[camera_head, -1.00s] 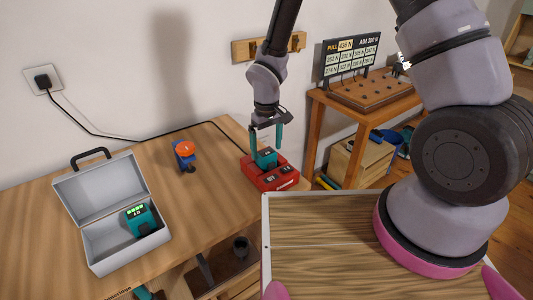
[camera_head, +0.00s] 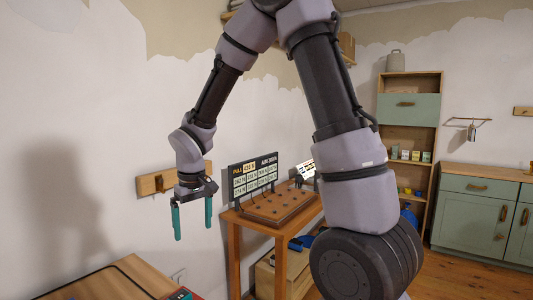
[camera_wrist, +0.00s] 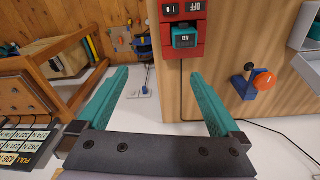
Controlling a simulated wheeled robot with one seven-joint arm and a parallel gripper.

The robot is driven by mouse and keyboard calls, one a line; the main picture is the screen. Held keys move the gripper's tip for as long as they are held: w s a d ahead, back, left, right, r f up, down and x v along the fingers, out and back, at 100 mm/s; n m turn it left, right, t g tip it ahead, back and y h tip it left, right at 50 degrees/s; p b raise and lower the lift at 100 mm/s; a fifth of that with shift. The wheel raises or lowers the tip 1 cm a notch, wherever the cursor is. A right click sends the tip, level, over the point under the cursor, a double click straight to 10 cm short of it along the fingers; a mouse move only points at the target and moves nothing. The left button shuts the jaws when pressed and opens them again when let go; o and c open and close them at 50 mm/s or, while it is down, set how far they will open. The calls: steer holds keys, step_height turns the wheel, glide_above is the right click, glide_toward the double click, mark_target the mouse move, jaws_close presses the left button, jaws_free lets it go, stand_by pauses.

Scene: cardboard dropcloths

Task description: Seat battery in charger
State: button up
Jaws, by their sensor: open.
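My gripper (camera_head: 192,219) is open and empty, raised in the air above the workbench with its teal fingers pointing down. In the wrist view the two spread fingers of my gripper (camera_wrist: 157,95) have nothing between them. The red charger (camera_wrist: 181,30) sits on the bench beyond the fingertips, and a teal battery (camera_wrist: 184,38) is in one of its bays. I cannot tell whether the battery is fully down. In the head view only a corner of the charger (camera_head: 181,295) shows at the bottom edge.
A blue and orange tool (camera_wrist: 256,80) stands on the bench, near a grey case (camera_wrist: 308,68) at the wrist view's right edge. A side table holds a peg board (camera_head: 279,205) and a sign (camera_head: 253,177). Green cabinets (camera_head: 467,220) stand at right.

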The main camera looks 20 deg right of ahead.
steer(key=s+d+r+m+t, duration=0.1)
steer(key=s+d+r+m, duration=0.1)
steer(key=d+r, duration=0.4)
steer(key=s+d+r+m+t, duration=0.25)
steer(key=d+r, duration=0.25)
steer(key=r, duration=0.4)
steer(key=s+d+r+m+t+y, duration=0.1)
steer(key=s+d+r+m+t, duration=0.1)
steer(key=s+d+r+m, duration=0.2)
steer(key=s+d+r, duration=0.2)
steer(key=s+r, duration=0.2)
steer(key=s, duration=0.1)
steer(key=shift+s+d+y, duration=0.2)
steer(key=shift+s+y, duration=0.1)
steer(key=shift+y, duration=0.1)
steer(key=shift+t, duration=0.25)
